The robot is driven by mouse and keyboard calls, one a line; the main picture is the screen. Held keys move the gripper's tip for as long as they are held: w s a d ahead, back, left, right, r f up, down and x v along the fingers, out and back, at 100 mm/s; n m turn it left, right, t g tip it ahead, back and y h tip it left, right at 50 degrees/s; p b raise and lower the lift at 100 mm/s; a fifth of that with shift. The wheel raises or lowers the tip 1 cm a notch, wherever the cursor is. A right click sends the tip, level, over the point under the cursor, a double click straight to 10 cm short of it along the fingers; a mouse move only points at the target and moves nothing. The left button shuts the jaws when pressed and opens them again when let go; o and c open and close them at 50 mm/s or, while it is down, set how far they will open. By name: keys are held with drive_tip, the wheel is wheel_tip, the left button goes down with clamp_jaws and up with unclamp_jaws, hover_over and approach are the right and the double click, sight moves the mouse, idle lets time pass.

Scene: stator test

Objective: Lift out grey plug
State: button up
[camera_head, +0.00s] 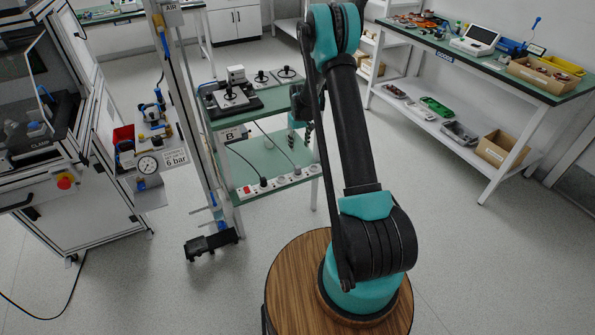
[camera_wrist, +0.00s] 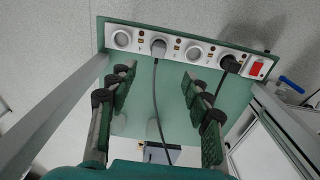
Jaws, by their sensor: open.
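The grey plug (camera_wrist: 158,47) sits in a socket of the white power strip (camera_wrist: 196,53), with its dark cable running down between my fingers in the wrist view. The plug also shows small on the strip in the head view (camera_head: 297,172). My gripper (camera_wrist: 159,74) is open and empty, its fingers apart on either side of the cable, with the plug just beyond the fingertips. I cannot tell the exact gap to it. In the head view my gripper (camera_head: 307,134) is partly hidden by my arm above the lower shelf.
A black plug (camera_wrist: 230,64) sits in the same strip near the red switch (camera_wrist: 257,69). Empty sockets flank the grey plug. The strip lies along the edge of the green lower shelf (camera_head: 245,168). Table legs stand at both sides, and the upper shelf (camera_head: 222,122) is above.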

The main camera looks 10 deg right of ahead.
hover_over(298, 166)
wheel_tip(298, 166, down, 5)
wheel_tip(298, 166, down, 11)
drive_tip(key=shift+s+f, duration=0.15)
idle(0.5)
clamp_jaws()
